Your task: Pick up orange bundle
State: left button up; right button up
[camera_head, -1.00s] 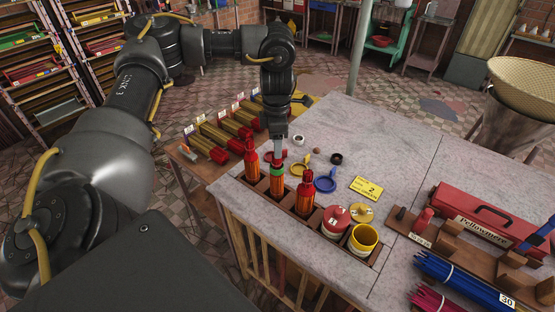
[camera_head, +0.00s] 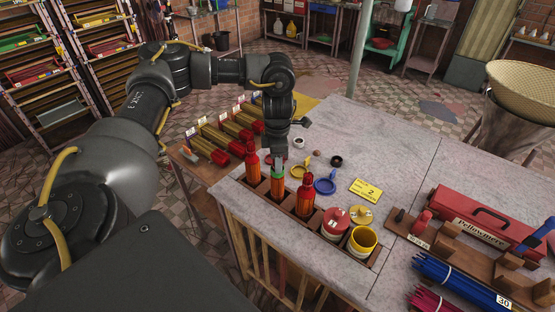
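I see no thing that is clearly an orange bundle. Three orange bottle-like pieces stand in a slotted wooden rack at the table's near left edge: a left one (camera_head: 253,168), a middle one with a green band (camera_head: 277,186) and a right one (camera_head: 305,200). My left gripper (camera_head: 278,165) points down at the top of the middle one. Its fingers hide that top, and I cannot tell whether they touch or grip it. A blue bundle (camera_head: 455,279) tagged 30 and a magenta bundle (camera_head: 432,302) lie at the lower right. My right gripper is out of view.
A red and white pot (camera_head: 335,222) and a yellow pot (camera_head: 363,240) fill the rack's right end. Small lids lie behind, with a yellow card (camera_head: 365,189). A red toolbox (camera_head: 482,221) stands right. Extruders (camera_head: 220,138) line a lower left table.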

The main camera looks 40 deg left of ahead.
pick_arm(q)
grip_shut()
jog(key=shift+r, duration=0.1)
